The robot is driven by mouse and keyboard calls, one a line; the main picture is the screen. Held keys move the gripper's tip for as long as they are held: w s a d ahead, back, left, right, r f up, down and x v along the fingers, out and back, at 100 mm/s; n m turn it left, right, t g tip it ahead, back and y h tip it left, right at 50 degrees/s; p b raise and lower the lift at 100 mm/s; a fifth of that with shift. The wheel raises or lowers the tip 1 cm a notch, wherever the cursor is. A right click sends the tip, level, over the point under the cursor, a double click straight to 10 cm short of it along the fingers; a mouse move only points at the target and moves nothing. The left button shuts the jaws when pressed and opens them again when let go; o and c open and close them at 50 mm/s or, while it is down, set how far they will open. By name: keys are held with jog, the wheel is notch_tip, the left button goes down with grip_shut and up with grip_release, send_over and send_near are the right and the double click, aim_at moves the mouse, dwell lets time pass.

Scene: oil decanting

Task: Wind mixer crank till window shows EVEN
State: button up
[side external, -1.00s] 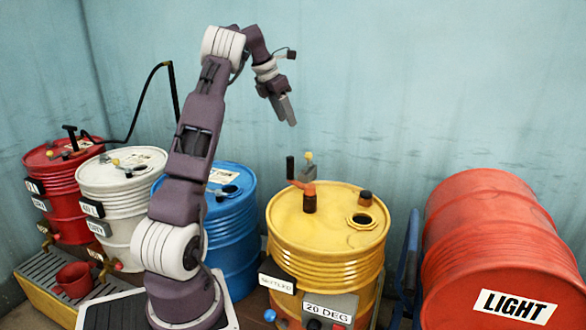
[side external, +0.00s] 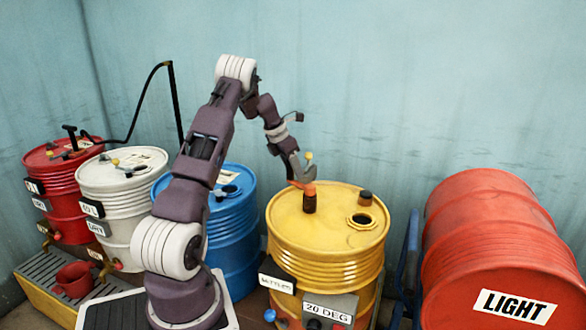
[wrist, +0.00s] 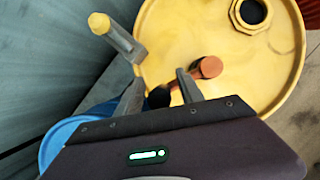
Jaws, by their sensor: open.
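The mixer crank (side external: 309,201) stands on the yellow drum's lid (side external: 335,200). My gripper (side external: 297,170) is open and down at the handle end of the crank. In the wrist view my gripper (wrist: 158,85) has its fingers on either side of the dark handle; contact cannot be told. A small plate (side external: 276,283) on the drum's front seems to read SETTLED, though its letters are blurred.
A grey post with a yellow tip (side external: 309,157) stands close beside my gripper; it also shows in the wrist view (wrist: 112,32). A blue drum (side external: 230,240) is left, a red LIGHT drum (side external: 490,235) right. A 20 DEG plate (side external: 328,312) is below.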

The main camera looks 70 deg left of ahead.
grip_shut()
jog(key=shift+r, duration=0.1)
dwell(1.2)
